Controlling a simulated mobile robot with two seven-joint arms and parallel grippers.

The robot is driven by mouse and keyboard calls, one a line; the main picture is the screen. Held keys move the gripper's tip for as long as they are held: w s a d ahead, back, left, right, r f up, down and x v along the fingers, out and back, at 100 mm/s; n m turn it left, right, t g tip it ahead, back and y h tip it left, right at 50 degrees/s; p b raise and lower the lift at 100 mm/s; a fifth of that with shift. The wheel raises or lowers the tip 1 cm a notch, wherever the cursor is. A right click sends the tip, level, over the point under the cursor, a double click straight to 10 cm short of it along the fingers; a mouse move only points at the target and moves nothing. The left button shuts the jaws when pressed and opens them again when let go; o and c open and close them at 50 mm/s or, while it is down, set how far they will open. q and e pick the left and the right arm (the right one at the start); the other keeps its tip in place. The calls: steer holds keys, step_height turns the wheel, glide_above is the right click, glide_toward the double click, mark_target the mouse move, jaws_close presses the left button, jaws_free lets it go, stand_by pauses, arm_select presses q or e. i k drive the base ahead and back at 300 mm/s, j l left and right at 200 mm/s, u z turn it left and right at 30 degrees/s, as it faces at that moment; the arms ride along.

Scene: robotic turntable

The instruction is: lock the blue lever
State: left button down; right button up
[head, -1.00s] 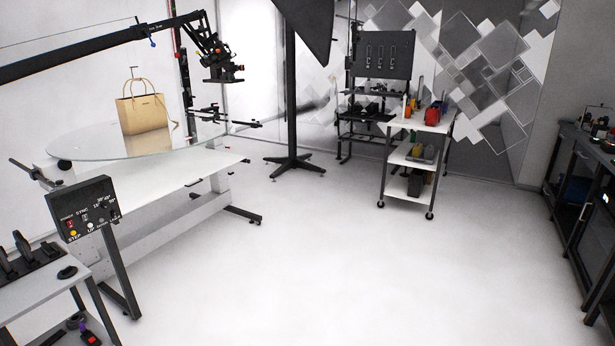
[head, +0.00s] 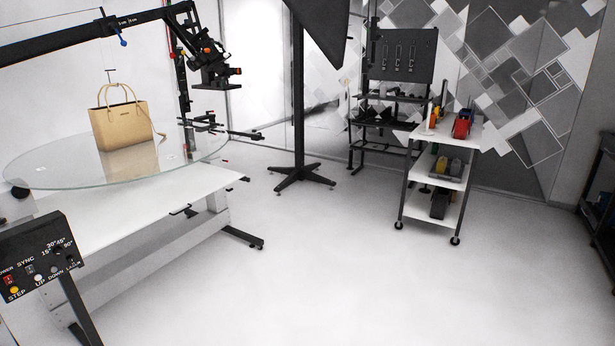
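A small blue lever (head: 123,43) shows on the underside of the black camera boom (head: 85,40) at the upper left. It hangs down from the boom. Whether the lever is locked cannot be told at this size. Neither of my grippers is in view.
A tan handbag (head: 124,116) stands on the round glass turntable (head: 50,172) over a white table. A control box (head: 38,265) on a post is at the lower left. A black stand (head: 298,140) and a white cart (head: 440,180) are farther back. The middle floor is clear.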

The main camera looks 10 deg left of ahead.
mark_target(113, 25)
steer(key=i+j, duration=0.3)
steer(key=i, duration=0.2)
steer(key=i+j, duration=0.3)
steer(key=i, duration=0.2)
steer(key=i+j, duration=0.3)
steer(key=i, duration=0.2)
steer(key=i+j, duration=0.25)
steer(key=i, duration=0.25)
steer(key=i+j, duration=0.3)
steer(key=i, duration=0.2)
steer(key=i+j, duration=0.3)
steer(key=i, duration=0.2)
